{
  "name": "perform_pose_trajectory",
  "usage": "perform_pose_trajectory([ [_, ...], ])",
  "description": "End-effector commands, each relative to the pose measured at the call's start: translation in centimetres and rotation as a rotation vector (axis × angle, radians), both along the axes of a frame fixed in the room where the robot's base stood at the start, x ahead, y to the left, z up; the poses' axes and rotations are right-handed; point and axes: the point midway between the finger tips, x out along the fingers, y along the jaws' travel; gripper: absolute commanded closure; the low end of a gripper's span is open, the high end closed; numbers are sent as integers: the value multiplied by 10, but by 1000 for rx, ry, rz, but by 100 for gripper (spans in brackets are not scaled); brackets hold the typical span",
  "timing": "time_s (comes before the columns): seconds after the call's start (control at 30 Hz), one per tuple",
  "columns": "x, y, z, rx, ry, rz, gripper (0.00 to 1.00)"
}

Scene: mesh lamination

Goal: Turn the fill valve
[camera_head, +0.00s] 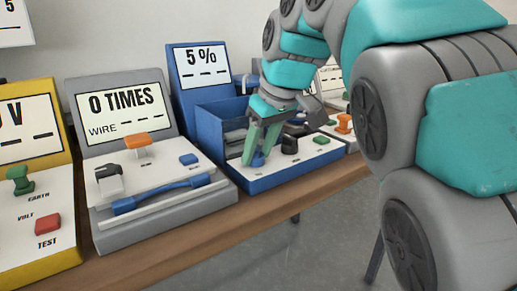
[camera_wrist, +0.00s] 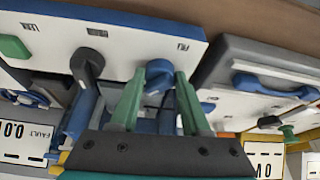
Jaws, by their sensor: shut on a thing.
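The blue machine (camera_head: 278,177) stands in the middle of the bench, and its display (camera_head: 202,66) reads 5 %. A small blue knob (camera_wrist: 159,70) sits on its white front panel, next to a label too small to read surely; I take it as the fill valve. In the head view the knob (camera_head: 258,160) is partly covered by my gripper. My gripper (camera_head: 252,157) reaches down with its green fingers on either side of the knob. In the wrist view my gripper (camera_wrist: 159,80) is shut on the knob.
A black knob (camera_head: 290,144) and a green button (camera_head: 322,140) sit right of the blue knob. A grey machine (camera_head: 150,210) reading 0 TIMES stands close on the left, with a yellow machine (camera_head: 63,262) beyond it. Open floor (camera_head: 300,250) lies before the bench.

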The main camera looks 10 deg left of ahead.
Motion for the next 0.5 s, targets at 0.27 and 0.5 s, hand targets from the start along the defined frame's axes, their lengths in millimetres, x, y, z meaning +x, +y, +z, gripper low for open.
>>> perform_pose_trajectory([
  [0.27,1,0,0,1,-1,0,46],
  [0.5,0,0,0,1,-1,1,24],
])
